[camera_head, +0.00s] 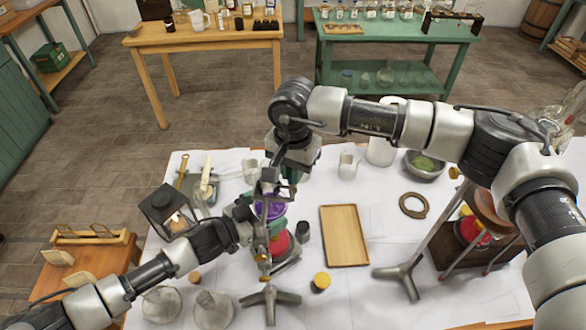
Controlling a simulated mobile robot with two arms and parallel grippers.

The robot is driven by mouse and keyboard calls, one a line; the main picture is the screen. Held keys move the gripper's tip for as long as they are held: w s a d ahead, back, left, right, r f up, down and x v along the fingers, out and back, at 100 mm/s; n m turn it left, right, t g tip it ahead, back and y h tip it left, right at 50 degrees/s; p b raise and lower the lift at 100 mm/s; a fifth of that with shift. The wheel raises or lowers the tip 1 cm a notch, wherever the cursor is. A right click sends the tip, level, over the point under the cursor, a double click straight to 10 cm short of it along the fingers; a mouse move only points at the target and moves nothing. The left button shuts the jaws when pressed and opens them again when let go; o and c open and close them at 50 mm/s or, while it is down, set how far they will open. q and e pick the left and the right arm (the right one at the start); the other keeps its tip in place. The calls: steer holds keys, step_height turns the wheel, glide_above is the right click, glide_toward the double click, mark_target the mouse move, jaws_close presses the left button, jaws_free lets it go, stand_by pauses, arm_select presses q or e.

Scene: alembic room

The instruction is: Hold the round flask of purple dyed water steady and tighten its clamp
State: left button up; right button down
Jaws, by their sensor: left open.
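The round flask of purple dyed water (272,210) is at the left middle of the white-covered table, above a red object (279,243). It is partly hidden by my grippers and a metal stand (270,297) with a grey tripod foot. Brass-coloured fittings show on the stand's rod; the flask's clamp is hard to make out behind my grippers. My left gripper (248,211) is open at the flask's left side; whether it touches the glass is unclear. My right gripper (270,177) points down just above the flask near the rod; its fingers are too small and dark to read.
A wooden tray (345,236) lies right of the flask. A black lantern (168,210) stands left. A yellow-capped jar (320,282) and glass vessels (212,308) are in front. Another tripod stand (401,275) is at right. A white mug (348,165) stands behind.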

steer(key=shift+m, duration=0.3)
steer(key=m, duration=0.4)
steer(key=shift+m, duration=2.1)
steer(key=c, duration=1.2)
jaws_free()
steer(key=shift+o, duration=0.2)
step_height(320, 180, up, 12)
arm_select(q)
steer(key=shift+o, duration=0.4)
